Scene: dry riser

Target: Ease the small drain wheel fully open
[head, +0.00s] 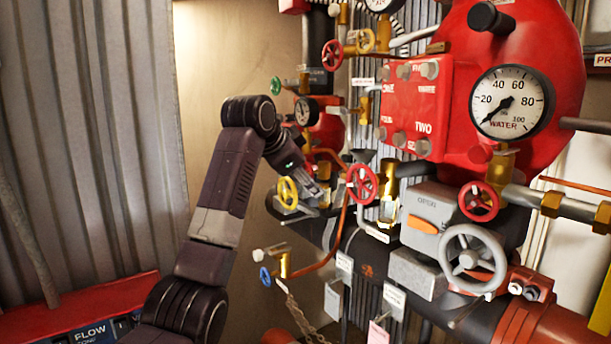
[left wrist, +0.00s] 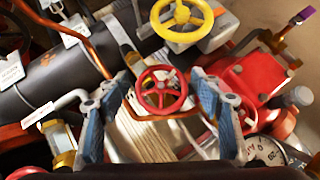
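A small red handwheel (head: 362,183) stands on a valve near the middle of the head view. The left wrist view shows a red wheel (left wrist: 160,90), apparently the same one, centred between the fingers. No readable label tells me which wheel is the drain wheel. My left gripper (head: 322,192) reaches in from the left, close to this wheel. Its blue-padded fingers (left wrist: 162,84) are spread, one on each side of the wheel, with visible gaps. Part of the gripper is hard to make out among the pipes in the head view. My right gripper is not in view.
A yellow wheel (head: 287,193) is close by, and a blue wheel (head: 265,275) sits lower left. A large grey wheel (head: 472,260) and another red wheel (head: 478,201) are right. The water gauge (head: 510,101) is upper right. Copper pipes crowd the valves.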

